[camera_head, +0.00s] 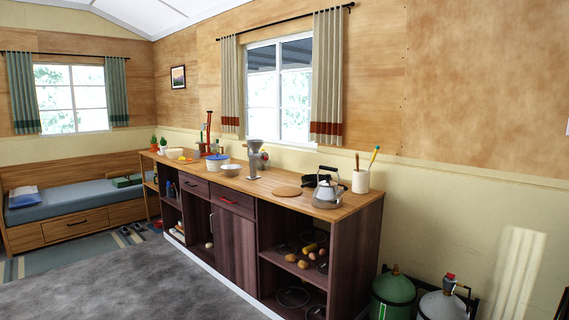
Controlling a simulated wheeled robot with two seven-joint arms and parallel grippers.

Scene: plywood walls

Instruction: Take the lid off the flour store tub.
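A white tub with a blue lid (217,157), which looks like the flour store tub (217,166), stands upright on the wooden counter (270,184), left of its middle. The lid sits on top of the tub. The tub is small in the picture, so I cannot read any label. Neither of my grippers is in view.
A kettle (327,194) and a utensil pot (361,181) are at the counter's right end. Gas bottles (392,293) stand on the floor at right. The grey floor (150,285) in front is clear.

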